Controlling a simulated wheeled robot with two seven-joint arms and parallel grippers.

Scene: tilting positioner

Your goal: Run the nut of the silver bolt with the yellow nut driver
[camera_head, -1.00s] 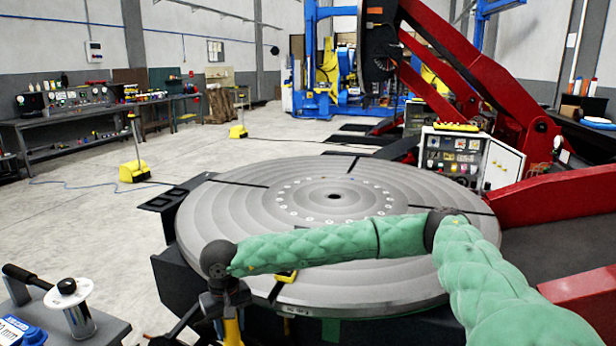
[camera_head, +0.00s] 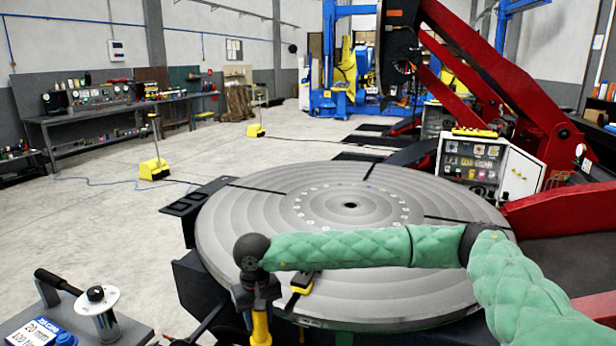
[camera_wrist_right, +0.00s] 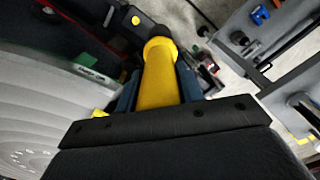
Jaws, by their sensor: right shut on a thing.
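My right arm, in a green padded sleeve, reaches in from the right across the front of the big grey turntable (camera_head: 320,255). Its right gripper (camera_head: 258,305) points down at the turntable's near left edge and is shut on the yellow nut driver (camera_head: 260,328). In the right wrist view the yellow nut driver (camera_wrist_right: 158,82) sits between the two dark blue fingers of the right gripper (camera_wrist_right: 158,90). The driver's far end is hard to make out. I cannot single out the silver bolt or its nut. My left gripper is not in view.
A grey stand (camera_head: 130,334) at the lower left bears a silver cylinder with a white flange (camera_head: 98,301) and a blue labelled item. A yellow-and-black clamp (camera_head: 300,287) sits on the turntable's near edge. Red beams and a control box (camera_head: 470,160) stand behind right.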

